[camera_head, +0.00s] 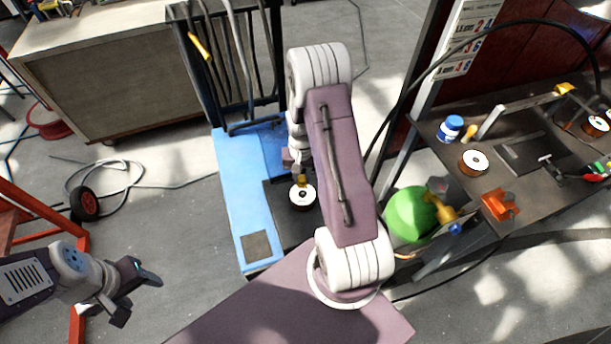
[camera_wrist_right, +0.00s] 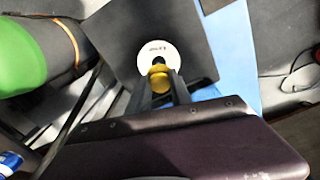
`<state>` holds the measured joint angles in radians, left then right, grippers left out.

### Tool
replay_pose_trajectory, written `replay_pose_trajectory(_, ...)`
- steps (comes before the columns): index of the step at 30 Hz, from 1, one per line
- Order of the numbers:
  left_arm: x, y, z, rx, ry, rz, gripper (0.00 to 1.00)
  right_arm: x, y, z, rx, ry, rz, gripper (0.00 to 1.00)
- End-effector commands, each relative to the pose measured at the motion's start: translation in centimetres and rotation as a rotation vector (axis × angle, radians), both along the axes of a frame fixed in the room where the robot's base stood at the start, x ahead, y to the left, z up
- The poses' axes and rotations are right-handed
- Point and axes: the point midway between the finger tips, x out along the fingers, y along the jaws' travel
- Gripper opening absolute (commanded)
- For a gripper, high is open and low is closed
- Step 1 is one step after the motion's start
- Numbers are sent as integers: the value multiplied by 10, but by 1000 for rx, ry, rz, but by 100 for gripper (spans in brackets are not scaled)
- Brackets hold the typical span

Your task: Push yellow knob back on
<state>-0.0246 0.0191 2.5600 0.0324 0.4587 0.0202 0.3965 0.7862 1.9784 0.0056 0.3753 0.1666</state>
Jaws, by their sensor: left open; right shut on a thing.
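The yellow knob (camera_head: 301,180) is between the fingers of my right gripper (camera_head: 299,174). In the right wrist view the fingers (camera_wrist_right: 162,88) are shut on the yellow knob (camera_wrist_right: 159,79). Directly at the knob's far end is a round part with a white printed face (camera_head: 303,197), which also shows in the wrist view (camera_wrist_right: 158,52). I cannot tell whether the knob touches it or is just above it. The round part stands on a black mat (camera_head: 277,209). My left gripper (camera_head: 139,289) is open and empty at the lower left.
The mat lies on a blue bench (camera_head: 232,187) with a black rack behind.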

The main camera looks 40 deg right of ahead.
Motion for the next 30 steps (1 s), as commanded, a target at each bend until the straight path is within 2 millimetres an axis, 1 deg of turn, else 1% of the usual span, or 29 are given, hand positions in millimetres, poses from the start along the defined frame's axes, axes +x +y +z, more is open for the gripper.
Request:
replay_pose_trajectory(5,0,0,-10,0,0,0,57,0,0,-11,0,0,-1,0)
replay_pose_trajectory(14,0,0,-42,0,0,0,57,0,0,-46,0,0,-1,0)
replay_pose_trajectory(18,0,0,-51,0,0,0,57,-1,0,-60,1,1,-1,0)
replay_pose_trajectory(22,0,0,-54,0,0,0,57,0,0,-64,0,0,-1,0)
replay_pose_trajectory(30,0,0,-52,0,0,0,57,0,0,-63,0,0,-1,0)
